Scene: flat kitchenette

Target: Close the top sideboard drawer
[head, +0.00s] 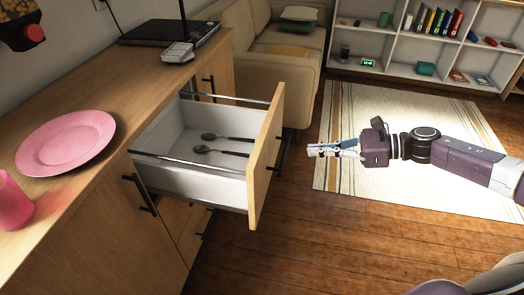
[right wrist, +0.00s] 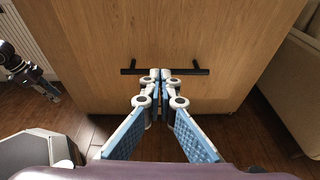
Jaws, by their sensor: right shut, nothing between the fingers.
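The top sideboard drawer (head: 190,182) stands pulled well out, with a white inside and a wooden front. Two dark spoons (head: 222,145) lie in it. Its front also fills much of the right wrist view (right wrist: 230,40), with a black bar handle (right wrist: 190,71). My right gripper (head: 312,150) is shut and empty, to the right of the drawer front in the head view, pointing at it, with a gap between. In the right wrist view its fingertips line up with the middle of the handle. My left gripper is not in the head view; an arm end at the left of the right wrist view may be it.
The sideboard top (head: 70,210) holds a pink plate (head: 66,143), a pink cup (head: 12,201) and a dark flat device (head: 165,32). A beige sofa (head: 270,60) stands behind the drawer. The wooden floor (head: 330,240) in front is clear, with a striped rug (head: 420,115).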

